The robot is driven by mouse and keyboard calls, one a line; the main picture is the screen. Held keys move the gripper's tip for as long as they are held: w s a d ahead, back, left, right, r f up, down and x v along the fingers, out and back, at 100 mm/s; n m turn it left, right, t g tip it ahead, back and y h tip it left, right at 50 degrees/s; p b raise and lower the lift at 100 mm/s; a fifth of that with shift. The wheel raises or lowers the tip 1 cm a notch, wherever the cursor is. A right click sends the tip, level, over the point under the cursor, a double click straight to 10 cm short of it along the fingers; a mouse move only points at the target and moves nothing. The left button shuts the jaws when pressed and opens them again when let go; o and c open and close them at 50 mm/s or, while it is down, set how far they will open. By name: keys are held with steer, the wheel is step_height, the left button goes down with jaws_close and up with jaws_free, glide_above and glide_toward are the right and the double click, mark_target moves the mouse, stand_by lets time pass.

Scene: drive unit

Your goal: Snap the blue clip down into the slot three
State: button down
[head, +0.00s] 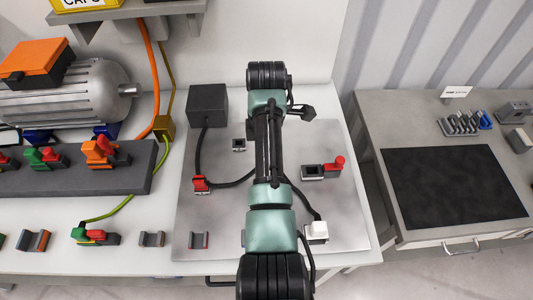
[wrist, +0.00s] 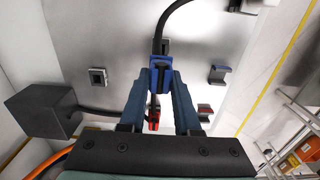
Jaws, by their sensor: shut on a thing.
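In the wrist view my gripper (wrist: 161,76) is shut on the blue clip (wrist: 160,84), which sits between its dark fingertips over the grey metal panel (wrist: 110,40). A black cable (wrist: 172,18) meets a dark piece just beyond the clip. I cannot tell whether the clip is raised above a slot or touching one. No number for slot three is readable. In the head view my arm covers the gripper and the blue clip; the panel (head: 275,258) lies beneath it.
A black box (head: 207,103) stands at the panel's back left. A red clip (head: 201,184) holds a cable. A red-levered holder (head: 316,171) and white block (head: 317,230) are right of my arm. A rack of clips (head: 462,124) stands on the right table.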

steer(key=shift+f+b, duration=0.7)
steer(key=shift+f, duration=1.1)
steer(key=shift+f+b, duration=0.85)
steer(key=shift+f, duration=0.55)
steer(key=shift+f+p, duration=0.25)
steer(key=shift+p, duration=0.05)
steer(key=shift+f+b, duration=0.75)
steer(key=shift+f, duration=0.4)
steer(key=shift+f, duration=0.15)
steer(key=c, duration=0.5)
jaws_free()
steer(key=shift+c, duration=0.2)
